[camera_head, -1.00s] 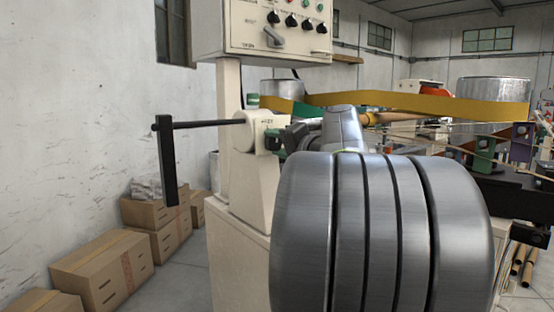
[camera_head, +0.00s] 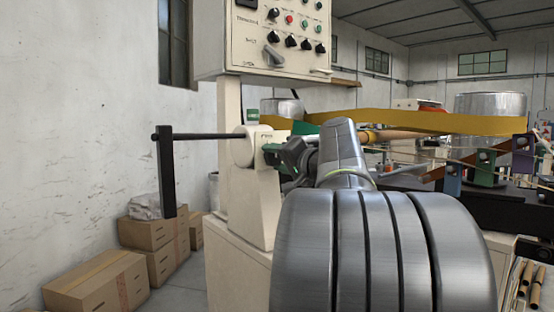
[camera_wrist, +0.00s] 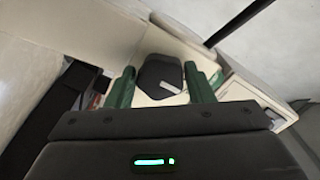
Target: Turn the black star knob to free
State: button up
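In the wrist view a black knob (camera_wrist: 160,75) with a small pale mark stands between the two green fingers of my gripper (camera_wrist: 162,84). The fingers are apart, one on each side of the knob; whether they touch it I cannot tell. In the head view my gripper (camera_head: 273,156) is close to the cream spindle housing (camera_head: 250,148) of the winder. The knob cannot be made out there, behind my gripper and arm.
A black crank handle (camera_head: 166,172) sticks out left of the housing on a long rod. A control panel (camera_head: 278,38) hangs above. Cardboard boxes (camera_head: 95,283) stand on the floor at left. A yellow strip (camera_head: 420,120) runs behind my arm to the right.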

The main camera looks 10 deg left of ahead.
jog(key=shift+o, duration=1.1)
jog(key=p+v, duration=0.2)
jog(key=v, duration=1.1)
jog(key=shift+s+d, duration=0.2)
jog(key=shift+d, duration=0.1)
jog(key=b+x, duration=0.2)
jog(key=x, duration=1.1)
jog(key=shift+w+a, duration=0.25)
jog(key=shift+a, duration=0.05)
